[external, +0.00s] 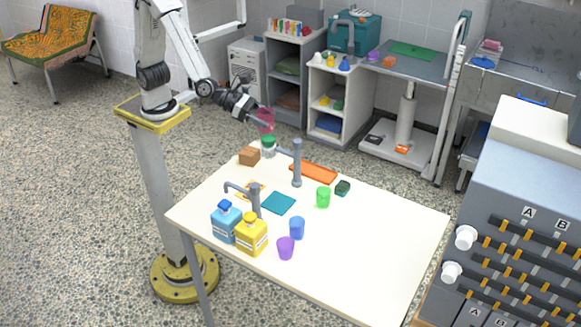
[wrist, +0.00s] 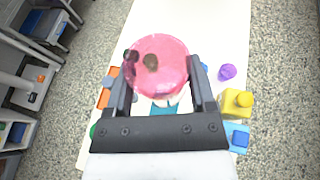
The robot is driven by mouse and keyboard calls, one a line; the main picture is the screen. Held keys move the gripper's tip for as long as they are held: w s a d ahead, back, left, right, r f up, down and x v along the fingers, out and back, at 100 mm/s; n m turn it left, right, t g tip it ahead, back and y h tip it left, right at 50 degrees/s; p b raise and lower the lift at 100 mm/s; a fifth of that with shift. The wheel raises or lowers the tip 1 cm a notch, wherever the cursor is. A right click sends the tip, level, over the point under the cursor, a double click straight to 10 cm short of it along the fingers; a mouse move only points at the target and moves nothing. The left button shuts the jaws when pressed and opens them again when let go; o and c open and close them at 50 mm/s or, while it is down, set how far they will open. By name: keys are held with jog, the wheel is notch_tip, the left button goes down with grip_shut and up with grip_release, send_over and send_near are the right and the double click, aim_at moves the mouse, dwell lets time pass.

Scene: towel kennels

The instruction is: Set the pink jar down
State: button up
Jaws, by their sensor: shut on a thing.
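The pink jar (external: 266,118) is held in the air by my gripper (external: 257,117), above the far left end of the white table (external: 370,245). In the wrist view the translucent pink jar (wrist: 158,62) sits between the two dark fingers of my gripper (wrist: 160,85), which are shut on it. Two dark spots show on or through the jar. A clear jar with a green lid (external: 268,147) stands on the table just below the held jar in the external view. The jar's exact height above the table is hard to tell.
Near the jar are a brown block (external: 249,156), a grey post (external: 297,165) and an orange tray (external: 313,172). The table's right part is clear.

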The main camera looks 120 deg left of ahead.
jog(key=shift+f, duration=0.1)
jog(key=s+a+f, duration=0.1)
jog(key=s+f, duration=0.1)
jog(key=f, duration=0.6)
jog(key=s+a+f+h, duration=0.1)
jog(key=s+f, duration=0.1)
jog(key=f, duration=0.6)
jog(key=shift+a+f+m, duration=0.15)
jog(key=shift+f+m, duration=0.1)
jog(key=shift+m, duration=0.15)
send_over(297, 212)
jog(key=f, duration=0.8)
jog(key=shift+s+f, duration=0.25)
jog(key=shift+s, duration=0.15)
jog(key=shift+w+f, duration=0.45)
